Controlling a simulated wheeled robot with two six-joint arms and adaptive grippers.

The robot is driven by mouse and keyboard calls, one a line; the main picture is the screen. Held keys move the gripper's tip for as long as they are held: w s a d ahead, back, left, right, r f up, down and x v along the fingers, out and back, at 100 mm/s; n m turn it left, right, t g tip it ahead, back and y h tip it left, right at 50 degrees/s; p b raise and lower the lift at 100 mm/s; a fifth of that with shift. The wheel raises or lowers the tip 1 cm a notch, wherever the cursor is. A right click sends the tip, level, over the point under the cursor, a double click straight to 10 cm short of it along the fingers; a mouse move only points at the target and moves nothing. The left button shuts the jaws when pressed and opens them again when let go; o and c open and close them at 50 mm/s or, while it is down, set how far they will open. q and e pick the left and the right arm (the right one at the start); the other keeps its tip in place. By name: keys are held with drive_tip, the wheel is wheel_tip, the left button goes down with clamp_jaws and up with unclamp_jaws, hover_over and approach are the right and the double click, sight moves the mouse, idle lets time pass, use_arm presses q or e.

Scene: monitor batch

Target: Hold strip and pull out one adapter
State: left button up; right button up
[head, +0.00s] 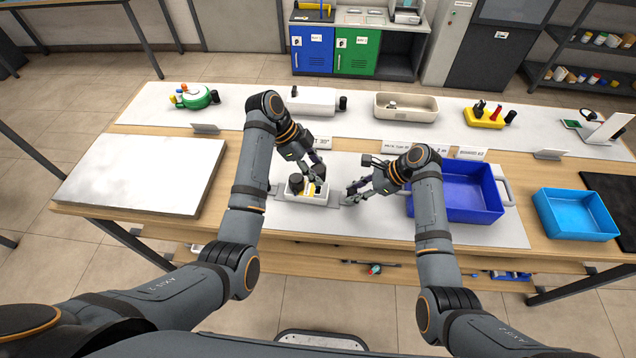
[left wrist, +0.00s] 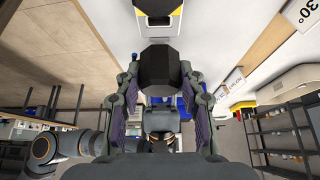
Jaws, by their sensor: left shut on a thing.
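The strip (head: 293,193) is a white block with yellow parts and grey end plates, lying on the light mat in the middle of the table. A black adapter (head: 296,182) stands at its left end. My left gripper (head: 315,180) is over the strip's right part. In the left wrist view my left gripper (left wrist: 160,85) is shut on a dark, faceted adapter (left wrist: 160,66). The strip's white and yellow end (left wrist: 158,18) shows beyond it. Whether this adapter is seated is unclear. My right gripper (head: 350,194) is by the strip's right end plate; its grip there is too small to tell.
A dark blue bin (head: 470,218) stands right of my right gripper, with a light blue tray (head: 574,236) further right. A white board (head: 140,176) lies at left. Behind are a green device (head: 197,98), a beige tray (head: 406,117) and a yellow holder (head: 485,123).

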drive_tip(key=o, duration=0.5)
drive_tip(key=shift+c, duration=0.2)
drive_tip(key=v, duration=1.2)
